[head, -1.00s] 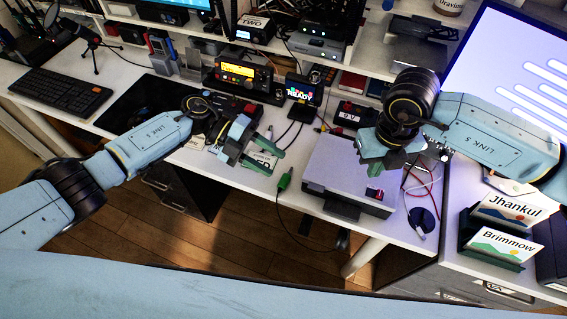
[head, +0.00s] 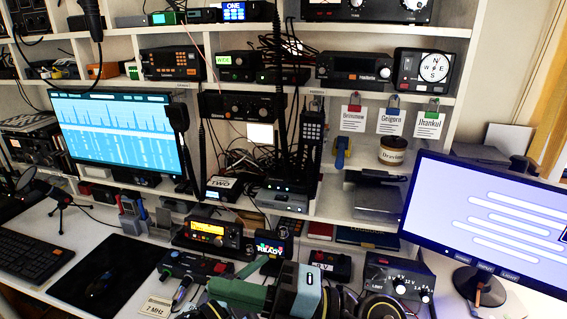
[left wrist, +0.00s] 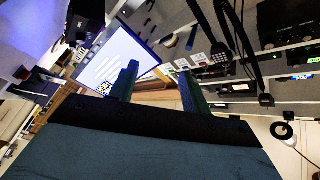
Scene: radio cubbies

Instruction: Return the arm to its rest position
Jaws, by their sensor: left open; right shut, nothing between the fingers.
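My left gripper (left wrist: 158,80) shows in the left wrist view with its two green fingers apart and nothing between them. In the head view my left gripper (head: 299,284) is at the bottom edge, in front of the desk, partly cut off. My right gripper (head: 238,292) is just left of it, with its green fingers together and empty. The two overlap closely in the picture; I cannot tell whether they touch. The arm links are mostly below the frame. Neither gripper holds anything.
Desk radios, including one with a yellow display (head: 207,231), a READY box (head: 271,247) and a power supply (head: 398,283), stand close beyond the grippers. A monitor (head: 490,222) is at right, a keyboard (head: 36,255) at left. Loaded shelves rise behind.

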